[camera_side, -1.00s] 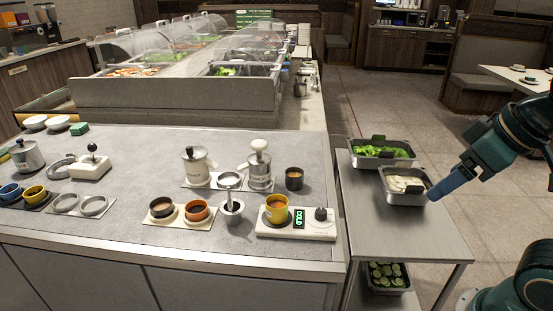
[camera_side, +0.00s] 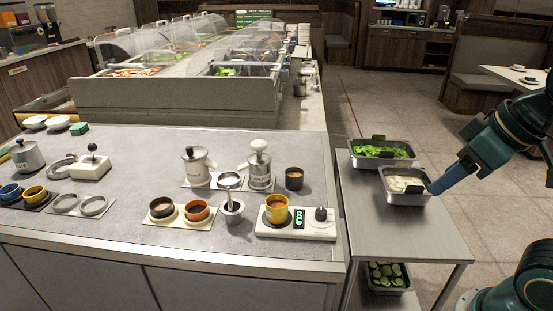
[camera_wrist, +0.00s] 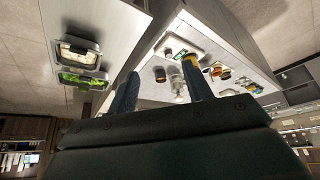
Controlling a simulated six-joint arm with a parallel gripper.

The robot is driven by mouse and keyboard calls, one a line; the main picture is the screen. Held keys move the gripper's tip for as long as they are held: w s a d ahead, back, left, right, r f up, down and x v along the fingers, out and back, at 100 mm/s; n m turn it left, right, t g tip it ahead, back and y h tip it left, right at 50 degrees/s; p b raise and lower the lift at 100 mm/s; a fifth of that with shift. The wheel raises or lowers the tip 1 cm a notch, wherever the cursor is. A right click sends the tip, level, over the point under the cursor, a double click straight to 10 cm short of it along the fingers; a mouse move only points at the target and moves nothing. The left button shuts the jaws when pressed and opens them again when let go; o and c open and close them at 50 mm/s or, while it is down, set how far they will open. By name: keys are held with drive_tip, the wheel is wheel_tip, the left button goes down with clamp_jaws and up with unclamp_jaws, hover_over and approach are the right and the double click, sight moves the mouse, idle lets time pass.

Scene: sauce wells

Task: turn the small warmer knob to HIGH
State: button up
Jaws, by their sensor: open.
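The small warmer (camera_side: 267,231) is a white slab near the front right of the grey counter. Its black knob (camera_side: 321,214) stands at its right end, and its green display (camera_side: 299,219) reads COLD. A yellow cup (camera_side: 276,209) sits on its left part. My gripper (camera_side: 434,191) is at the right, by the steel pan on the side cart, well apart from the knob. In the wrist view my gripper (camera_wrist: 162,88) shows two blue fingers spread apart with nothing between them. The warmer also shows there, upside down and small (camera_wrist: 181,48).
A side cart (camera_side: 400,239) stands right of the counter with a lettuce pan (camera_side: 381,152) and a pan of white food (camera_side: 406,185).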

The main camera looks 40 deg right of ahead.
drive_tip(key=w+r+n+g, duration=0.1)
drive_tip(key=w+n+g, duration=0.15)
drive_tip(key=w, duration=0.45)
drive_tip(key=n+g, duration=0.4)
drive_tip(key=n, duration=0.5)
hover_over(320, 211)
wheel_tip(320, 211, down, 10)
drive_tip(key=shift+w+d, duration=0.25)
drive_tip(key=shift+w, duration=0.05)
drive_tip(key=shift+m+t, duration=0.25)
drive_tip(key=f, duration=1.3)
drive_tip(key=shift+s+a+f, duration=0.15)
drive_tip(key=shift+s+f, duration=0.1)
drive_tip(key=shift+f, duration=0.1)
drive_tip(key=shift+c, duration=0.4)
drive_tip(key=c, duration=0.9)
